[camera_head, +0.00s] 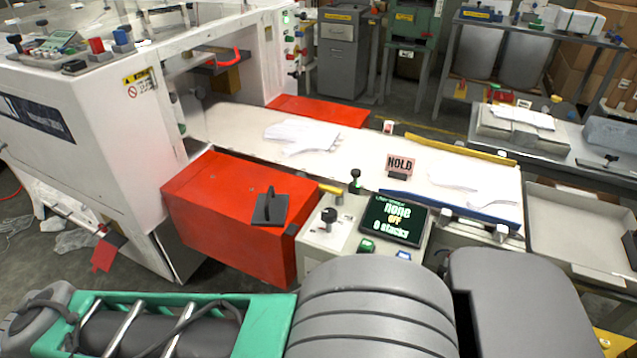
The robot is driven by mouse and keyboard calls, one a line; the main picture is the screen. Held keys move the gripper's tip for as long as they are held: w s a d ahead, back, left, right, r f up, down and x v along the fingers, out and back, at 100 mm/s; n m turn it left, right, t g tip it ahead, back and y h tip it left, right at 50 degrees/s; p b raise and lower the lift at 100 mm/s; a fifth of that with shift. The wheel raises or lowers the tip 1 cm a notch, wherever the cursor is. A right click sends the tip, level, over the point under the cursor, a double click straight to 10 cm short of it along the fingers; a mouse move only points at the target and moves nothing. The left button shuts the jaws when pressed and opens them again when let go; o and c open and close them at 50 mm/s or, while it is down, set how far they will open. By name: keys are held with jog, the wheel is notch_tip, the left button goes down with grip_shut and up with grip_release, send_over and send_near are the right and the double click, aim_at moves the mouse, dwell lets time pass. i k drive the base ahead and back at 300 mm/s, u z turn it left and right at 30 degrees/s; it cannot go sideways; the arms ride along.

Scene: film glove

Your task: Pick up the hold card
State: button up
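The hold card (401,164) is a small pinkish sign with dark letters reading HOLD. It stands upright in a dark base on or beside the near edge of the pale conveyor bed (370,158), right of the middle of the head view. Its front faces me and nothing covers it. My gripper is not in view. Large grey rounded parts and a green frame at the bottom of the picture look like parts of my own body.
White gloves (303,135) lie on the bed left of the card, and more white sheets or gloves (455,176) lie to its right. A display panel (393,220) with knobs and a red box (232,207) stand in front. An empty grey tray (577,222) is at right.

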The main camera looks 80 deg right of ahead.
aim_at(399, 167)
jog(key=z, duration=3.45)
jog(key=k, duration=0.5)
jog(key=u, duration=2.05)
jog(key=i, duration=1.1)
jog(key=z, duration=1.25)
